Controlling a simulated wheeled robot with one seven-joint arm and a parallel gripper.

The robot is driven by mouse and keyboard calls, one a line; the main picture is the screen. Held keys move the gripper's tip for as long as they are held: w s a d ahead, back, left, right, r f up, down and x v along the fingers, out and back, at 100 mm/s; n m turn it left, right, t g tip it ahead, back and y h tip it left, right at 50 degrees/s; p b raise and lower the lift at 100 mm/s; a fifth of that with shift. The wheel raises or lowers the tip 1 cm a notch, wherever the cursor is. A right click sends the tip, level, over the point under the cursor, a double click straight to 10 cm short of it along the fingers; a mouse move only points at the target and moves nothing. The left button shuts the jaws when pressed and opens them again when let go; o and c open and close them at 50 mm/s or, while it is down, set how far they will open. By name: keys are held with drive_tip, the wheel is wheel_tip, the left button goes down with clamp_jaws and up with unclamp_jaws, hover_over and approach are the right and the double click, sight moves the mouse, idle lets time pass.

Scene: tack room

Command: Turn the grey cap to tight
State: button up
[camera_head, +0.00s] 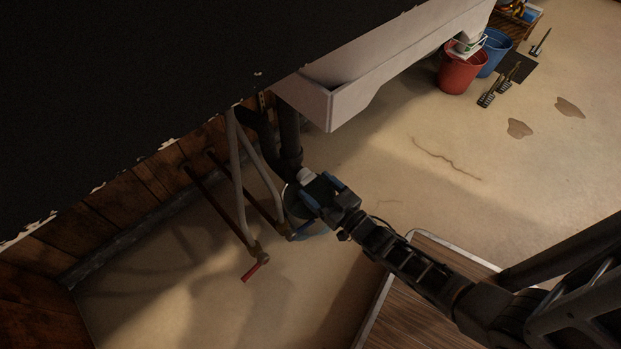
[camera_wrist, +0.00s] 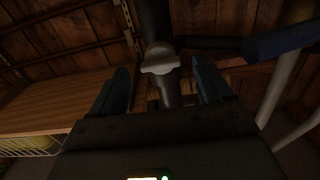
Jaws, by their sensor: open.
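The grey cap (camera_head: 306,175) shows at the tip of my gripper (camera_head: 318,187) in the head view, beside the dark pipes under the sink. In the wrist view the cap (camera_wrist: 160,60), pale grey with a wide raised wing, sits near the middle, in front of a dark vertical pipe. My gripper (camera_wrist: 162,82) is open, with one dark blue finger on each side of the cap. A gap shows between each finger and the cap. My gripper hides part of the pipework behind it in the head view.
A pale sink (camera_head: 365,75) overhangs the pipes. Grey bracket legs (camera_head: 236,175) and a red-handled valve (camera_head: 256,270) stand left of my gripper. A wooden-topped surface (camera_head: 415,310) lies below my arm. Red (camera_head: 462,72) and blue (camera_head: 493,52) buckets stand at upper right.

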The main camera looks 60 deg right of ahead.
drive_tip(key=shift+p+v, duration=0.3)
drive_tip(key=shift+v, duration=1.7)
drive_tip(key=s+a+r+n+g+y, duration=0.1)
drive_tip(key=s+a+r+y, duration=0.1)
drive_tip(key=s+a+r, duration=0.6)
drive_tip(key=s+a+r+n+g+y, duration=0.1)
drive_tip(key=s+a+r, duration=0.2)
drive_tip(key=r, duration=0.8)
drive_tip(key=s+a+r+n+y, duration=0.1)
drive_tip(key=s+a+r+y, duration=0.1)
drive_tip(key=s+a+r, duration=0.6)
wheel_tip(320, 180, up, 36)
drive_tip(key=w+d+p, duration=0.1)
drive_tip(key=d+p, duration=0.1)
drive_tip(key=p, duration=2.9)
drive_tip(key=shift+w+g, duration=0.3)
